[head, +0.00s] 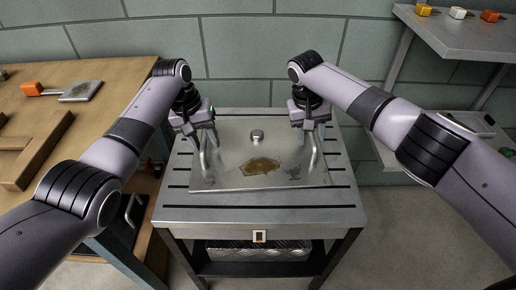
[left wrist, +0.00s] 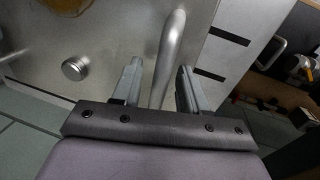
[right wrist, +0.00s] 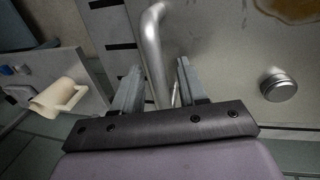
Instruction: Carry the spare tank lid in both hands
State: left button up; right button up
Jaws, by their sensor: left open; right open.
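The spare tank lid (head: 232,178) is a flat grey metal sheet lying on a slotted metal table. It has a round knob (head: 257,135), a brown stain (head: 260,166) and a bar handle at each side. My left gripper (head: 207,146) is open at the left handle (head: 203,160); in the left wrist view this handle (left wrist: 170,50) runs between the fingers. My right gripper (head: 311,143) is open at the right handle (head: 315,158); in the right wrist view this handle (right wrist: 153,50) runs between the fingers. I cannot tell whether any finger touches a handle.
The slotted metal table (head: 262,217) has bare margins around the lid. A wooden bench (head: 95,110) with an orange-handled tool (head: 80,91) stands close on the left. A grey shelf (head: 455,35) with small coloured blocks is at the upper right. Open floor lies at the lower right.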

pick_arm(q)
jog(key=shift+c, duration=0.2)
pick_arm(e)
jog(key=shift+c, duration=0.2)
pick_arm(q)
grip_shut()
pick_arm(e)
grip_shut()
dwell(0.7)
pick_arm(q)
jog(key=shift+w+r, duration=0.15)
jog(key=shift+r, duration=0.05)
pick_arm(e)
jog(key=shift+w+r, duration=0.1)
